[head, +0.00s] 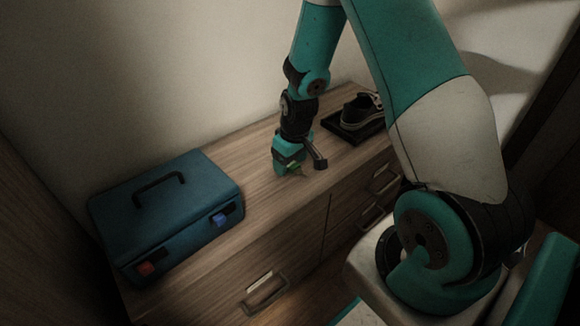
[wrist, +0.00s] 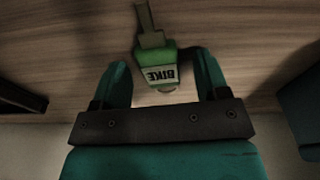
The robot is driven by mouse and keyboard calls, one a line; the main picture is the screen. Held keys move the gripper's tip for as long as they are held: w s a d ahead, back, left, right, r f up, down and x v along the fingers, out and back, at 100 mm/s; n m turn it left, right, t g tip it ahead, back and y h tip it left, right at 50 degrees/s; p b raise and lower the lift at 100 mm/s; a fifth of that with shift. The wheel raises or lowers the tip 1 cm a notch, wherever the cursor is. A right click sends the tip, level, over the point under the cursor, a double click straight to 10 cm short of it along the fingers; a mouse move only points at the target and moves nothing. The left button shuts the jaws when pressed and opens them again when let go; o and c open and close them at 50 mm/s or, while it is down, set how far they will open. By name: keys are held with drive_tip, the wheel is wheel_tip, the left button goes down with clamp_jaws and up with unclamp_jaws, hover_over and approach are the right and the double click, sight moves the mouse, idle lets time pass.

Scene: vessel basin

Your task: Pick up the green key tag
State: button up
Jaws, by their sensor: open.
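The green key tag (wrist: 156,71) lies on the wooden cabinet top, with a label reading BIKE and a tan strap (wrist: 150,30) at one end. In the wrist view it shows between the two teal fingers of my gripper (wrist: 162,75), with gaps to both sides. My gripper is open. In the head view my gripper (head: 288,170) points down close to the cabinet top, and a small green bit of the tag (head: 297,168) shows beside the fingers; the rest is hidden.
A blue case (head: 160,210) with a black handle stands at the left of the cabinet top (head: 250,180). A dark shoe (head: 360,110) sits on a black tray (head: 345,133) at the back right. A wall rises behind. The top between case and gripper is clear.

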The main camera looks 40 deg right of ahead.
drive_tip(key=c, duration=1)
drive_tip(key=shift+r, duration=0.1)
wheel_tip(320, 180, up, 20)
drive_tip(key=p, duration=0.7)
drive_tip(key=s+a+f+m+p, duration=0.2)
drive_tip(key=a+f, duration=0.6)
drive_tip(key=r+p, duration=0.6)
drive_tip(key=p, duration=0.2)
drive_tip(key=s+r+p, duration=0.1)
drive_tip(key=r+p, duration=0.5)
drive_tip(key=p, duration=0.3)
drive_tip(key=s+r+p, duration=0.1)
drive_tip(key=r+p, duration=0.5)
drive_tip(key=p, duration=0.3)
drive_tip(key=shift+r, duration=0.25)
drive_tip(key=shift+w+f, duration=0.1)
